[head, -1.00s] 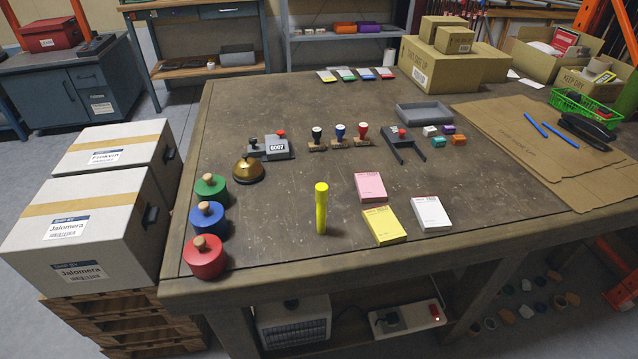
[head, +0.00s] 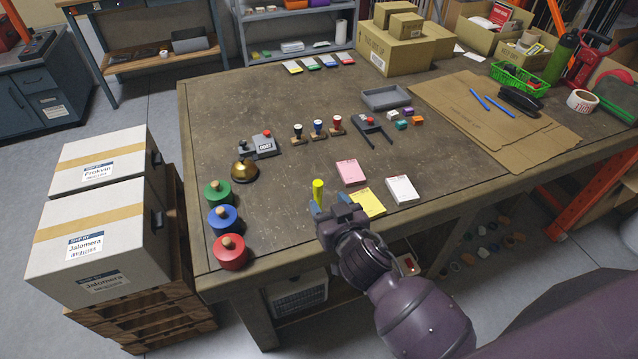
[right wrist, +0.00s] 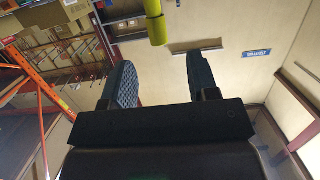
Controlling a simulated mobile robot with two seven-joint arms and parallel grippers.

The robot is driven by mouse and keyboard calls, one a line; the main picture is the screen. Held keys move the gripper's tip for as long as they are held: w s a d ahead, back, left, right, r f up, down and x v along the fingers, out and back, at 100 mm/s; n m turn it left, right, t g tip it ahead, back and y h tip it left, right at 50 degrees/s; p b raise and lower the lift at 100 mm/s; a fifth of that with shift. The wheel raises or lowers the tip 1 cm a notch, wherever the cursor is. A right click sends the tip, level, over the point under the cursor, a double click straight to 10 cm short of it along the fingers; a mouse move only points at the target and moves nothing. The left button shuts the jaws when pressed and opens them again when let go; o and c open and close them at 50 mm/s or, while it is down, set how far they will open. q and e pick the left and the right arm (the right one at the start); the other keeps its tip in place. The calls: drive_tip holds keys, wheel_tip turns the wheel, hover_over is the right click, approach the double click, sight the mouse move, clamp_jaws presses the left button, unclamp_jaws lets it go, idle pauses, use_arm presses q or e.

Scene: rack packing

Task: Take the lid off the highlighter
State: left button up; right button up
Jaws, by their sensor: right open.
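A yellow highlighter (head: 318,188) stands upright near the front edge of the wooden table (head: 270,200). Its lower part is hidden behind my right gripper in the head view. My right gripper (head: 329,203) is open and empty, right by the highlighter on its near side. In the right wrist view the highlighter (right wrist: 155,22) shows at the top, beyond the tips of the open fingers (right wrist: 160,68), and not between them. Whether a finger touches it I cannot tell. My left gripper is not in view.
A pink pad (head: 351,172), a yellow pad (head: 370,203) and a white pad (head: 402,190) lie right of the highlighter. The table between is clear.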

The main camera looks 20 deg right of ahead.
sight(320, 188)
drive_tip(key=w, duration=0.3)
drive_tip(key=shift+w+f, duration=0.25)
drive_tip(key=shift+f, duration=0.15)
drive_tip(key=shift+w+f, duration=0.2)
drive_tip(key=shift+w, duration=1.25)
drive_tip(key=shift+w+f, duration=0.2)
drive_tip(key=shift+w, duration=1.25)
drive_tip(key=c, duration=1)
